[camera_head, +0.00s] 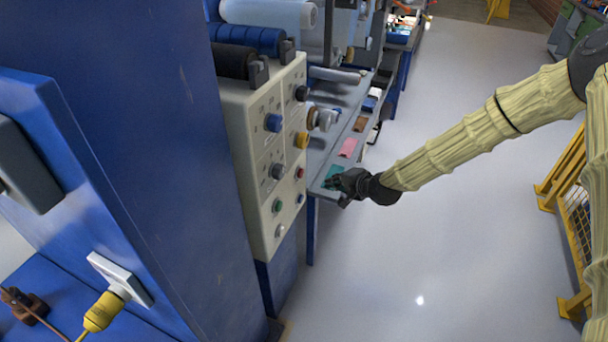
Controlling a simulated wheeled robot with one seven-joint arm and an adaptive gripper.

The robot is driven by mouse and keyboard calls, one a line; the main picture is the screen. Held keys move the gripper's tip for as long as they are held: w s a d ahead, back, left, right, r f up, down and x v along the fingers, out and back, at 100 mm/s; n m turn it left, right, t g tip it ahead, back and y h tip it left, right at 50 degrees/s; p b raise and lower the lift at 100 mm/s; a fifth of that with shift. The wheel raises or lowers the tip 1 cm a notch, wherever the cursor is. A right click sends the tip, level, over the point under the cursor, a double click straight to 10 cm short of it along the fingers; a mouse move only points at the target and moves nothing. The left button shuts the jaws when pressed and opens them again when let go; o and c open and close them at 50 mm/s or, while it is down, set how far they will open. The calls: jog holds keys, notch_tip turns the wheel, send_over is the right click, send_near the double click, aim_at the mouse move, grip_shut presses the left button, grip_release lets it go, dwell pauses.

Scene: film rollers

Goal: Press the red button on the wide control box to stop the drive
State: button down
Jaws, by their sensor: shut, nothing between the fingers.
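A cream control box (250,150) stands on the side of a blue machine, its face turned right toward the aisle. It carries several knobs and buttons in two columns. A small red button (299,173) sits in the right column, below a yellow knob (301,140) and above a small blue-green button (300,198). A green button (277,205) is lower left of it. My gripper (335,184) is shut and empty, to the right of the box at about the red button's height in the picture. A gap shows between them; the depth is hard to judge.
A grey shelf (322,172) with coloured samples lies behind my gripper. Rollers (250,38) are above the box. A grey box (25,165) and a yellow plug (103,311) are at left. A yellow fence (568,180) stands at right; the floor between is clear.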

jog(key=w+a, duration=0.2)
jog(key=a, duration=0.4)
jog(key=shift+w+a, duration=0.1)
jog(key=shift+a, duration=0.15)
dwell(1.5)
jog(key=shift+w+a, duration=0.1)
jog(key=shift+a, duration=0.15)
jog(key=shift+w+a+b, duration=0.15)
jog(key=shift+a+b, duration=0.15)
jog(key=shift+a, duration=0.15)
dwell(1.0)
jog(key=shift+d, duration=0.2)
jog(key=shift+s+d, duration=0.25)
jog(key=shift+d, duration=0.4)
jog(key=d, duration=0.1)
jog(key=s+d, duration=0.1)
jog(key=d, duration=0.2)
jog(key=shift+s+d, duration=0.3)
jog(key=shift+d, duration=0.1)
dwell(0.3)
